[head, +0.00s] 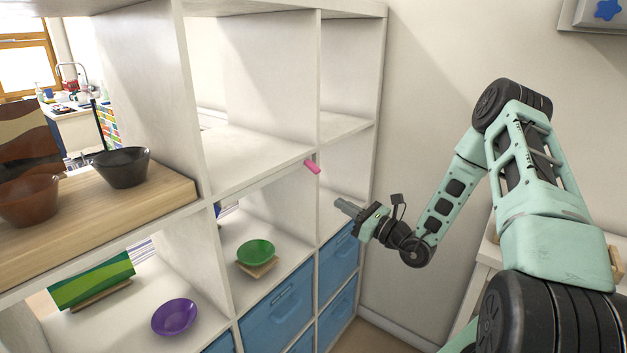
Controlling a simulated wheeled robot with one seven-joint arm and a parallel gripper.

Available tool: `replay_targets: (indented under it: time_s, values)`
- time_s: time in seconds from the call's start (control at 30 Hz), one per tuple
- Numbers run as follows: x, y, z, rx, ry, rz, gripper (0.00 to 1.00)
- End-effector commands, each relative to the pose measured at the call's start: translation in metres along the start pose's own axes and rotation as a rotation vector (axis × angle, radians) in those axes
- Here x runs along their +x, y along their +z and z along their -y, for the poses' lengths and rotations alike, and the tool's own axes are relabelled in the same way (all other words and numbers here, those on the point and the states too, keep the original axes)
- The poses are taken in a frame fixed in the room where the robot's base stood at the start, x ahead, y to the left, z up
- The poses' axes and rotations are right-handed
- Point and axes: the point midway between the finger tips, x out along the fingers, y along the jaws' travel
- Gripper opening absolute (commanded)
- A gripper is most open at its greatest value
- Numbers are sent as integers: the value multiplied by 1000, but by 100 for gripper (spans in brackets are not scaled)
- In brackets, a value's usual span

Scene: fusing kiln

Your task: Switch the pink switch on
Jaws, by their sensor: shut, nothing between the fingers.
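The pink switch (312,166) is a small pink lever on the front edge of a white shelf board, near the middle of the head view. It sticks out and tilts down to the right. Whether it is on or off cannot be told. My gripper (342,204) is shut and empty. It points left toward the shelf unit, a little below and to the right of the switch, and appears apart from it.
The white shelf unit (218,160) fills the left and middle. Its cubbies hold a green bowl (255,252), a purple bowl (175,317), a dark bowl (122,167) and a brown bowl (28,200). Blue bins (275,310) fill lower cubbies. A wall stands behind my arm.

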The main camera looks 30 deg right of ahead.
Motion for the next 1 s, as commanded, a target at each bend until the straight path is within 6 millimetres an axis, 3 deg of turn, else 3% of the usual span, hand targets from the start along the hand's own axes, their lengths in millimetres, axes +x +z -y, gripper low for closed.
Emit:
replay_targets:
  time_s: [0.27,0.43,0.9,1.0]
  values:
    - [0,0,0,0,1,0,0]
    - [10,1,-1,0,2,0,0]
    - [101,3,-2,0,5,1,0]
    - [97,19,0,-1,1,-1,0]
